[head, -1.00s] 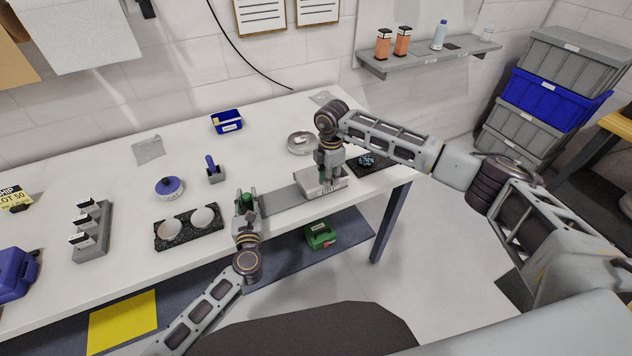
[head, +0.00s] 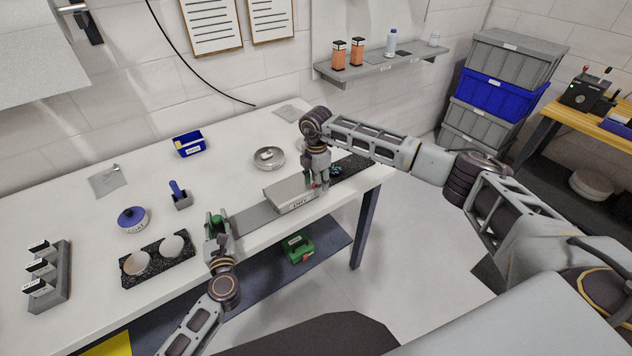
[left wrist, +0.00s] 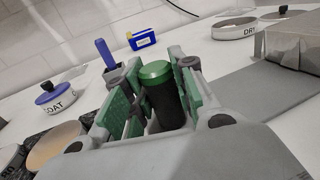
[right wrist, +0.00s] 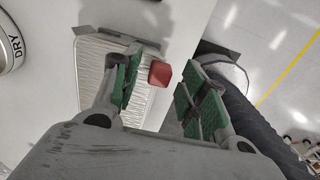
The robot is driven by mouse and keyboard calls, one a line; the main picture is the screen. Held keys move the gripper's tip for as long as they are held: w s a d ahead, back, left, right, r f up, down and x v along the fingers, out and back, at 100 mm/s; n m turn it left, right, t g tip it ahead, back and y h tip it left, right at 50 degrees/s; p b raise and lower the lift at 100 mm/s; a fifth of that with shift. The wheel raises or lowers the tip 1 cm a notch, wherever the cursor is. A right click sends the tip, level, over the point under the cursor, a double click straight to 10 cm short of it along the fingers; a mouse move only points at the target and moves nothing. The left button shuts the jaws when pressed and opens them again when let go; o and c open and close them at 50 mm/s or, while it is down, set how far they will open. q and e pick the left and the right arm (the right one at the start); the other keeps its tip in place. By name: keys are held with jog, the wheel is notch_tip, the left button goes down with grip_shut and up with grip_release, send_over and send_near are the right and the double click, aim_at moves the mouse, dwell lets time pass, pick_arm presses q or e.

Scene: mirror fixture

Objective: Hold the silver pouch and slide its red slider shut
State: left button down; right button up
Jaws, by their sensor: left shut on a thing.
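The silver pouch (head: 286,191) lies flat on a grey strip near the table's front edge. Its ribbed top shows in the right wrist view (right wrist: 92,62), and part of it shows in the left wrist view (left wrist: 292,48). The red slider (right wrist: 160,73) is at one end of the pouch, between the fingers of my right gripper (right wrist: 160,92), nearer the left finger. Those fingers are apart, with a gap on the right. My left gripper (head: 217,232) is shut on a dark cylinder with a green cap (left wrist: 155,72), left of the pouch.
A round dish (head: 268,159) marked DRY stands behind the pouch. A dark mat (head: 350,165) with a small bluish thing lies right of my right gripper. A blue-topped pot (head: 133,219), a grey holder (head: 182,201) and a blue bin (head: 189,144) stand to the left and back.

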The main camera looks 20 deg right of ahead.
jog(key=shift+r, duration=0.1)
notch_tip(320, 180, up, 12)
dwell(0.9)
pick_arm(q)
jog(key=c, duration=1.1)
grip_release()
jog(key=shift+s, duration=0.1)
jog(key=s, duration=1.1)
jog(key=shift+s, duration=0.4)
jog(key=shift+a, duration=0.1)
